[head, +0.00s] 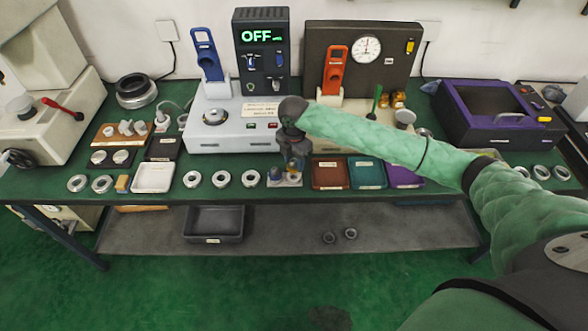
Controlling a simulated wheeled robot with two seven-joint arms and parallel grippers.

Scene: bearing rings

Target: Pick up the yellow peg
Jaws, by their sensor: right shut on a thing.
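My right gripper (293,172) points down over a small light-grey holder (285,183) at the front middle of the green bench. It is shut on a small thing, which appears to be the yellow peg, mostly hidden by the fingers. At this size I cannot tell whether the peg is still seated in the holder or lifted clear of it. A dark part stands at the holder's left side. My left gripper is not in view.
Three bearing rings (221,179) lie left of the holder, and red, teal and purple trays (331,174) lie close on its right. A white machine reading OFF (232,130) stands behind. A white tray (153,177) lies further left.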

